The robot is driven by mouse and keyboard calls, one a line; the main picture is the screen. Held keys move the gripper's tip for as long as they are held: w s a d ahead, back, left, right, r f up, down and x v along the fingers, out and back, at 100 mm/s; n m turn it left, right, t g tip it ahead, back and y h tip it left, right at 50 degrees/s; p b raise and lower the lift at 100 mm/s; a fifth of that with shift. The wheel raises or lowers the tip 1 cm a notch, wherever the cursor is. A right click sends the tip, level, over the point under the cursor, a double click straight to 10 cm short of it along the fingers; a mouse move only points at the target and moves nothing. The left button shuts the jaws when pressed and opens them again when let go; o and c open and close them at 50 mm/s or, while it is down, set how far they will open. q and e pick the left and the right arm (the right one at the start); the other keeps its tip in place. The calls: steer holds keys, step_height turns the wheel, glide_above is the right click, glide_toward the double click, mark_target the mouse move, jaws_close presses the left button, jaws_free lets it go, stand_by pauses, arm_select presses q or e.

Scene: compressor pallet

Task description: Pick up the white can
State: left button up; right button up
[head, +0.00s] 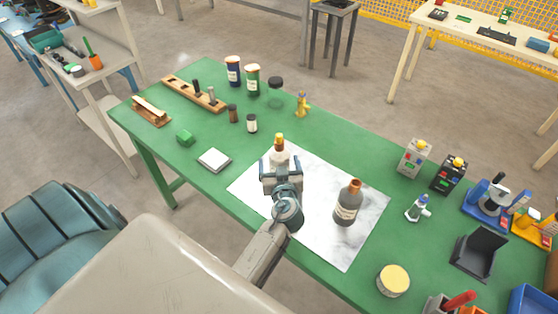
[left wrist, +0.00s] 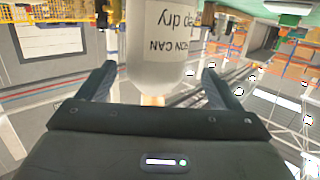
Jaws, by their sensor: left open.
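The white can (head: 281,157) has an orange-brown cap and stands on the white marble-patterned sheet (head: 310,240) in the head view. In the left wrist view the white can (left wrist: 160,50) appears upside down, with a printed label. My left gripper (head: 281,172) is at the near side of the white can and hides its lower part. In the left wrist view my left gripper (left wrist: 158,80) is open, with one finger on each side of the can and gaps visible. My right gripper is not in view.
A grey can (head: 347,207) with a brown cap stands on the sheet to the right. A round yellow-lidded tin (head: 393,280) is near the front edge. A white square block (head: 214,160) lies left. Several jars and blocks stand farther back on the green table (head: 345,150).

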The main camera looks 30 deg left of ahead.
arm_select(q)
steer(key=shift+w+a, duration=0.25)
steer(key=p+x, duration=0.3)
steer(key=x, duration=0.1)
steer(key=shift+w, duration=0.3)
steer(key=shift+w+a+f, duration=0.2)
steer(key=shift+w+f, duration=0.1)
steer(key=shift+d, duration=0.1)
steer(key=shift+s+r, duration=0.1)
steer(key=c, duration=1.4)
